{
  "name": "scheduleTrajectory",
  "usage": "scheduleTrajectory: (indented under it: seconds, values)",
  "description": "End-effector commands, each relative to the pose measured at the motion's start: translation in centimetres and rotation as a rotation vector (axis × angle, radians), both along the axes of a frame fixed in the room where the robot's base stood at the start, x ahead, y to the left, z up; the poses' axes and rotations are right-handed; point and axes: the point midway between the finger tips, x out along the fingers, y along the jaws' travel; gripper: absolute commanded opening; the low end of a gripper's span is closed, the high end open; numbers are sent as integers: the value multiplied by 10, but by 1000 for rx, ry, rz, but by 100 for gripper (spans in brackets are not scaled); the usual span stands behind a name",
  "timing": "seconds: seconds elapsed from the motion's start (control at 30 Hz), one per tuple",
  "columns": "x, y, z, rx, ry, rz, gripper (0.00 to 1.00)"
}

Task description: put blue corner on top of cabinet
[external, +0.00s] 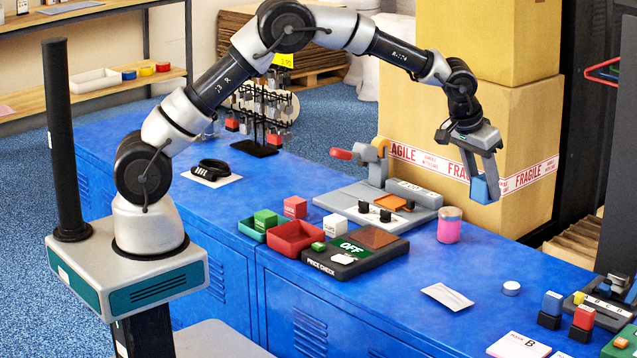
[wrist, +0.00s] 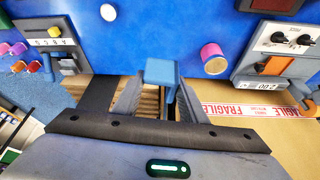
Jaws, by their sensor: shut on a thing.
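My gripper (external: 481,180) is shut on the blue corner (external: 484,189), a small blue block held between the fingertips in the air. In the wrist view the blue corner (wrist: 160,72) sits at the end of the fingers (wrist: 155,97). The long blue cabinet (external: 470,262) has a flat blue top crowded with goods. The blue corner hangs above the level of that top, in front of the cartons. In the wrist view the cabinet top (wrist: 140,40) lies beyond the fingers, and its back edge passes near the blue corner.
Stacked cartons (external: 520,120) stand behind the cabinet, close to my gripper. A pink can (external: 449,226), a grey scale (external: 400,192), a black price-check device (external: 355,248) and a red tray (external: 293,238) stand on top. A white card (external: 447,296) lies near clear blue surface.

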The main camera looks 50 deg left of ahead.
Motion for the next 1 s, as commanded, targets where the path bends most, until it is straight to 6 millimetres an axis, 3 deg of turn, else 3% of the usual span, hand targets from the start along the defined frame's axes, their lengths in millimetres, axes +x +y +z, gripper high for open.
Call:
scheduleTrajectory:
  seconds: [0.23,0.37,0.7,1.0]
  values:
    - [27,57,-3,4,3,83,18]
    - [44,103,-4,4,3,148,18]
    - [78,260,-4,2,3,359,18]
    - [77,405,-4,1,4,549,18]
